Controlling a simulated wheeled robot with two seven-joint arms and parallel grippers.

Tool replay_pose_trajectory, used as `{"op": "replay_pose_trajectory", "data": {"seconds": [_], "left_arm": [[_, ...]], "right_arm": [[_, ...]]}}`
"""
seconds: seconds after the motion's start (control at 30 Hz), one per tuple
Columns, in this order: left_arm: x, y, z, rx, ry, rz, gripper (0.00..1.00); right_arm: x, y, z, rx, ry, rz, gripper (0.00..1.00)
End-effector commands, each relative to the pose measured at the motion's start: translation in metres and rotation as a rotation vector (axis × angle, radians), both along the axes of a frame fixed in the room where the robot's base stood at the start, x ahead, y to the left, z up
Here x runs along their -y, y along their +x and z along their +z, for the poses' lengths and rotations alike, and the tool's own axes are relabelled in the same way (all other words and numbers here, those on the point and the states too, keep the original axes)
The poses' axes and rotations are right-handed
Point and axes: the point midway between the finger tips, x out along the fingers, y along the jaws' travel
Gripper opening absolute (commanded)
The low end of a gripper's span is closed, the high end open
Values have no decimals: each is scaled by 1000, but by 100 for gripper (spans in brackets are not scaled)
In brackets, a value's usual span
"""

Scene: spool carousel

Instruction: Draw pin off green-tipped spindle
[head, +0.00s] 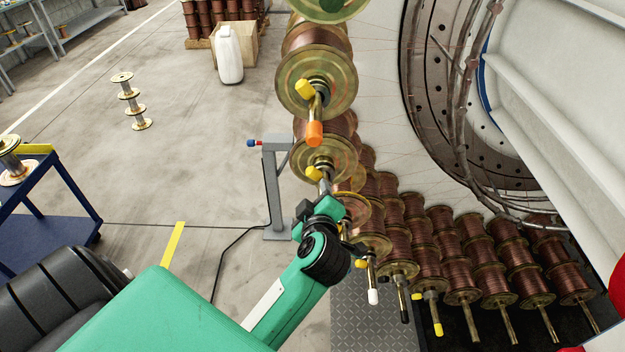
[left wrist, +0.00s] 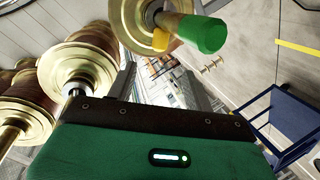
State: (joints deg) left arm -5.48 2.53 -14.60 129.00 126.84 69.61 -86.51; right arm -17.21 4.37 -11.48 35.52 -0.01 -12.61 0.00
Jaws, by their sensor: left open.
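The green-tipped spindle (left wrist: 203,34) shows at the top of the left wrist view, sticking out of a brass spool flange. A yellow pin (left wrist: 160,40) sits on it close behind the green tip. In the head view, a yellow pin (head: 314,173) shows on the spindle just above my left gripper (head: 328,208); the gripper covers that spindle's end, so its tip colour cannot be made out there. My left gripper is open and empty. In the left wrist view its jaws (left wrist: 162,85) lie below the green tip, apart from the pin.
An orange-tipped spindle (head: 315,133) with its own yellow pin (head: 304,89) is above. Several copper spools with other tips crowd below and right. A grey post (head: 276,190) stands left of the spools. A blue cart (head: 45,205) is at far left; floor between is open.

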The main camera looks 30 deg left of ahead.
Motion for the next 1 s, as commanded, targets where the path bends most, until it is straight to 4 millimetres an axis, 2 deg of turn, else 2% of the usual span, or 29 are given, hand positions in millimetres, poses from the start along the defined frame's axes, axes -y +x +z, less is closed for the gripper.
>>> {"op": "replay_pose_trajectory", "data": {"seconds": [0.3, 0.5, 0.7, 1.0], "left_arm": [[-38, 50, -14, 1, 1, 3, 52], [-56, 74, -23, 3, 1, 2, 52], [-64, 85, -28, 2, 1, 1, 52], [-65, 86, -29, 3, 1, 0, 52]], "right_arm": [[1, 0, 19, -1, -1, 1, 50], [4, 0, 26, -1, -4, 2, 50], [6, 0, 28, -1, -7, 2, 50], [5, 0, 28, -1, -5, 2, 50]]}}
